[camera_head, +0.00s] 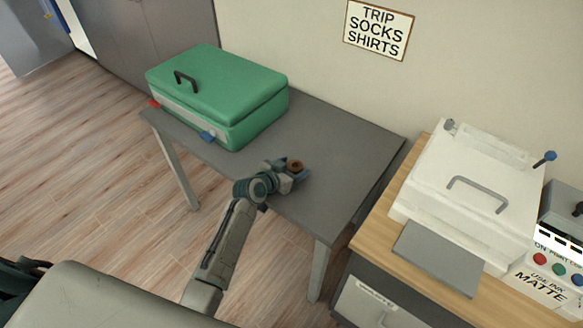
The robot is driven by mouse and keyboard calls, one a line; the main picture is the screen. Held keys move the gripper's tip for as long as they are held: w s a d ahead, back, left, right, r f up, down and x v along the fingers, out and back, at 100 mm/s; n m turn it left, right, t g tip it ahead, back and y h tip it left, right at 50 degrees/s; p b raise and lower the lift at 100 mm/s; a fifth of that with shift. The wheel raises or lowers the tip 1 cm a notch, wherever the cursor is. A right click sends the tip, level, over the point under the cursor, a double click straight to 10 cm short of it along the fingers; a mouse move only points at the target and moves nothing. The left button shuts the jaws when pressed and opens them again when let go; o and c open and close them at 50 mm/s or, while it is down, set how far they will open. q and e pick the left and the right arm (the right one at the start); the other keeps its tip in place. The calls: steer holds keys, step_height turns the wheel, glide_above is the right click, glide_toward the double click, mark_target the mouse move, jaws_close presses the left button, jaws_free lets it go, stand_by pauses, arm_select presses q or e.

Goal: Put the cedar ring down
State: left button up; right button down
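The cedar ring (295,165) is a small brown ring with a dark hole, seen at the tip of my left gripper (297,173). The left gripper reaches over the grey table (335,190) from the front and appears shut on the ring, its blue fingertips beside it. The fingers partly hide the ring, and the gap between ring and tabletop is hard to judge. My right gripper is not in view.
A closed green suitcase (225,85) stands on the table's left part. Bare tabletop lies right of the gripper. A wooden-topped cabinet (401,235) on the right bears a white press (465,180) and a grey plate (437,257). A sign (378,28) hangs on the wall.

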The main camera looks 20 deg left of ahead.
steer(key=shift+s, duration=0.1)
arm_select(q)
steer(key=shift+r, duration=0.15)
steer(key=shift+v, duration=1.2)
steer(key=v, duration=0.9)
steer(key=shift+s+r, duration=0.15)
steer(key=shift+s, duration=0.15)
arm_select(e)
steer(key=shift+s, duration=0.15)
